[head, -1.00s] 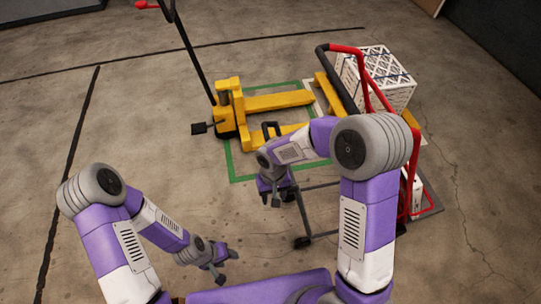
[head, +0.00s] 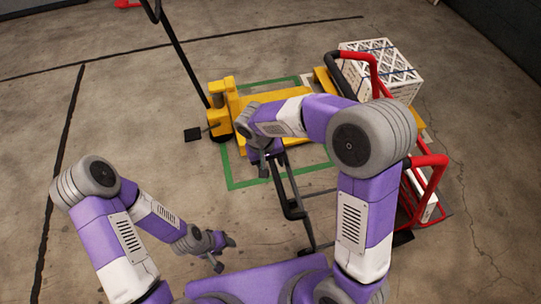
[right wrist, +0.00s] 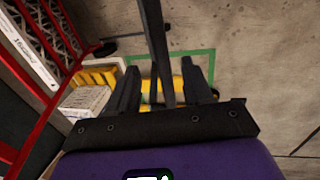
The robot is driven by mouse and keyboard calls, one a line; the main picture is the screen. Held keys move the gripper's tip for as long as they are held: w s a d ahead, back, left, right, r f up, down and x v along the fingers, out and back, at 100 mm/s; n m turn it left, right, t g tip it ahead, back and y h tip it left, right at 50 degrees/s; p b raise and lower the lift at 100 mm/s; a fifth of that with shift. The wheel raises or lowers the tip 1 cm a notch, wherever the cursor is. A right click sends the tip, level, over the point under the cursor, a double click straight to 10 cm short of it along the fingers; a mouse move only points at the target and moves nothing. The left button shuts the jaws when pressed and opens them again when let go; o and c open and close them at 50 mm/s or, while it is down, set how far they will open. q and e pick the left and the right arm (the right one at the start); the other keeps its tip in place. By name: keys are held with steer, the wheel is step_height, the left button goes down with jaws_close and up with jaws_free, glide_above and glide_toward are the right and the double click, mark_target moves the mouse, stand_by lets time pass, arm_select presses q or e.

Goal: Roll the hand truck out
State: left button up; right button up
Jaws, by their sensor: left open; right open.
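The hand truck (head: 430,160) appears as a red tubular frame with black grips at the right of the head view. My right arm hides its middle. Darker bars (head: 302,220) stand left of my right arm; whether they belong to it is unclear. My right gripper (head: 264,165) is open over the upper end of these bars. In the right wrist view a dark bar (right wrist: 155,40) runs between the spread fingers (right wrist: 163,88); contact cannot be told. Red tubing (right wrist: 32,125) is at left there. My left gripper (head: 224,254) is open and empty, low over the floor.
A strapped white filter box (head: 380,65) sits behind the red frame. A smaller white box (head: 424,205) is low beside it. Floor at left is clear.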

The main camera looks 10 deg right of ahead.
mark_target(275, 174)
steer(key=f, duration=0.2)
steer(key=d+f+b, duration=0.1)
steer(key=f, duration=0.2)
steer(key=f+b, duration=0.1)
steer(key=f, duration=0.1)
steer(key=shift+d+f, duration=0.15)
steer(key=shift+d, duration=0.15)
arm_select(q)
step_height(275, 174, down, 2)
steer(key=shift+w+f, duration=0.1)
arm_select(e)
steer(key=shift+w, duration=0.1)
jaws_close()
